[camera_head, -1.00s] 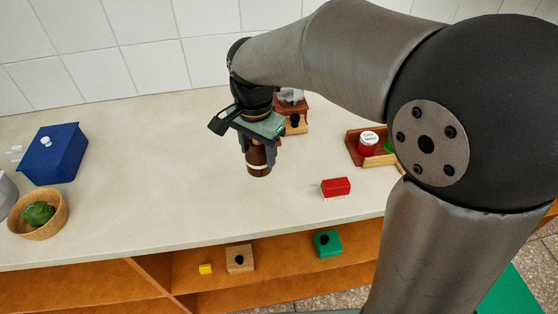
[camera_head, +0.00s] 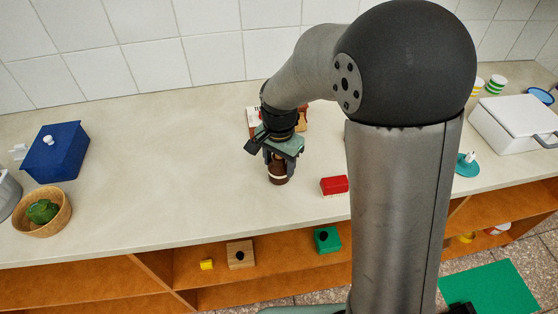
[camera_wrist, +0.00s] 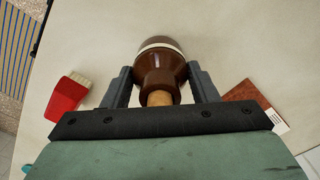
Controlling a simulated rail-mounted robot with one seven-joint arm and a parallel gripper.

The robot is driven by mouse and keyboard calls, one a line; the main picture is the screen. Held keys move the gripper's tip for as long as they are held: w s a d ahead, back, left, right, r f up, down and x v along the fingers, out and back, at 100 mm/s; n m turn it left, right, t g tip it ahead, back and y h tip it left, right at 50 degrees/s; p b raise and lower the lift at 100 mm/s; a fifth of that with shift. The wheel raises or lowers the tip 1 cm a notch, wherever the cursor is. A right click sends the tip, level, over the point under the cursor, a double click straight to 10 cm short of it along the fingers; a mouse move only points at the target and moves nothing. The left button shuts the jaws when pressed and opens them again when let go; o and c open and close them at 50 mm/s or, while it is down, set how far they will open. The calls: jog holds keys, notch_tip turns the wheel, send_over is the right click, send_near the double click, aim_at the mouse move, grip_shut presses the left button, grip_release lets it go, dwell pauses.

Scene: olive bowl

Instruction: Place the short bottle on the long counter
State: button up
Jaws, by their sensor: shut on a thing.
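The short bottle is brown with a pale band and a tan cork-like top. In the head view the bottle (camera_head: 278,173) hangs below my gripper (camera_head: 281,158), upright or nearly so, over the long counter (camera_head: 170,160). In the wrist view the bottle (camera_wrist: 160,62) sits between the two dark fingers of my gripper (camera_wrist: 160,88), which are shut on it near its neck and shoulder. Its base is at or just above the countertop; I cannot tell whether it touches.
A red block-like brush (camera_head: 334,186) lies just right of the bottle; it also shows in the wrist view (camera_wrist: 66,98). A wooden bowl (camera_head: 60,222) and blue box (camera_head: 56,150) stand at the left. A white case (camera_head: 515,125) is at the right. The counter's middle-left is clear.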

jog(key=shift+f, duration=0.15)
jog(key=o, duration=1.4)
jog(key=shift+c, duration=0.2)
notch_tip(320, 180, up, 12)
jog(key=shift+r+b, duration=0.2)
jog(key=shift+b, duration=0.2)
jog(key=s+d+f+n, duration=0.3)
jog(key=s+d, duration=0.3)
jog(key=s, duration=0.4)
jog(key=s+d+f+n, duration=0.3)
jog(key=s+d, duration=0.3)
jog(key=s, duration=0.4)
jog(key=shift+d+n+t, duration=0.3)
jog(key=shift+d+n, duration=0.1)
jog(key=shift+n, duration=0.4)
